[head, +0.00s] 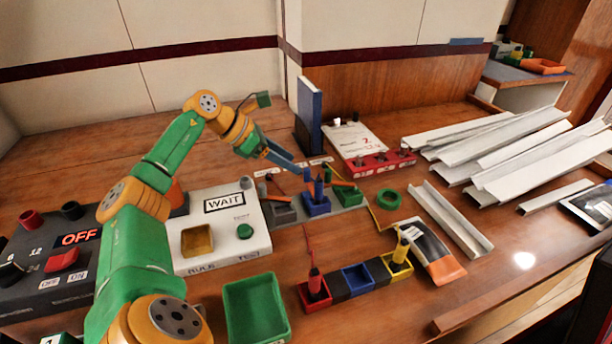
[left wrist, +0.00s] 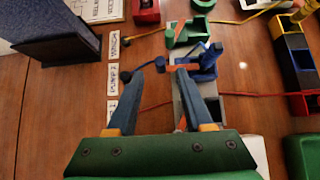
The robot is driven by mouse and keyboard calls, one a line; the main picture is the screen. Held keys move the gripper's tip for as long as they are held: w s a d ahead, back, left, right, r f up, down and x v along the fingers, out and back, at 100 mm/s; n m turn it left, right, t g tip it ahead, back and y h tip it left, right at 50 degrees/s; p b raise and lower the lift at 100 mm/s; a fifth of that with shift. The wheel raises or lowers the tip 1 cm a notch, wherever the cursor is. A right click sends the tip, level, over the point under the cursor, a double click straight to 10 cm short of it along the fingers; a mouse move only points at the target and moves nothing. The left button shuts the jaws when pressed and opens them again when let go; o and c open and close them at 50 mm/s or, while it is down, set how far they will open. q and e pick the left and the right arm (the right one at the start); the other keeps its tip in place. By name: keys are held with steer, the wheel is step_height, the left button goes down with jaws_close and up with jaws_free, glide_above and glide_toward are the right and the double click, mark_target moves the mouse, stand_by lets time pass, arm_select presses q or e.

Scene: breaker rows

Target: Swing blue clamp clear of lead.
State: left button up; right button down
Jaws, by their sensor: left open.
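The blue clamp (head: 317,206) sits in the middle of a grey rail, between a grey clamp (head: 281,211) and a green clamp (head: 344,194). A blue upright piece stands at the blue clamp, which also shows in the left wrist view (left wrist: 208,66). An orange lever (left wrist: 184,67) sticks out from the blue clamp toward my left gripper (left wrist: 169,71). My left gripper's fingers are open and apart, with the right fingertip close to this lever. Whether they touch, I cannot tell. In the head view my left gripper (head: 301,168) hides part of the lever. My right gripper is out of view.
A red, blue and yellow holder block (head: 357,278) stands in front, with red and yellow leads in it. A green tray (head: 255,307) and a white WAIT box (head: 222,228) are at left. A blue book-like panel (head: 309,114) stands behind my left gripper.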

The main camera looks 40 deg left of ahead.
mark_target(305, 170)
arm_select(q)
steer(key=p+x, duration=0.1)
steer(key=x, duration=0.5)
steer(key=shift+w+d, duration=0.15)
jaws_close()
